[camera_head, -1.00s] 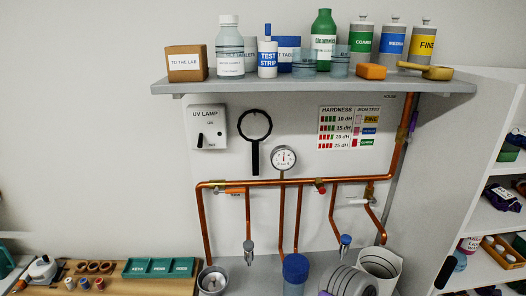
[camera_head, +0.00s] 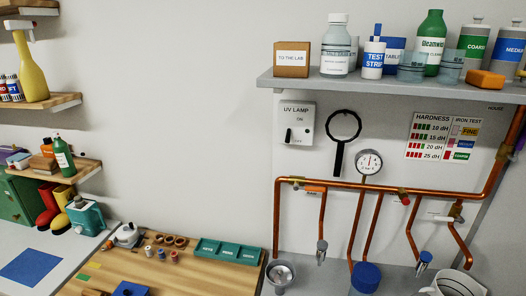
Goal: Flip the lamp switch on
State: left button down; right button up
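The UV lamp switch box (camera_head: 295,123) is a white box on the wall below the grey shelf. Its label reads "UV LAMP", with ON at the top and OFF at the bottom. The small black switch lever (camera_head: 289,136) sits at the lower left of the box's face, by the OFF mark. Neither of my grippers shows in the head view.
Copper pipes (camera_head: 350,184) with a round gauge (camera_head: 369,163) run below and right of the box. A black magnifier (camera_head: 342,138) hangs beside it. A grey shelf (camera_head: 390,88) with bottles juts out above. A wooden bench (camera_head: 190,272) with a green tray (camera_head: 228,251) lies lower left.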

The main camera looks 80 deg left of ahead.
aim_at(288, 136)
jog(key=k, duration=0.75)
jog(key=u, duration=1.3)
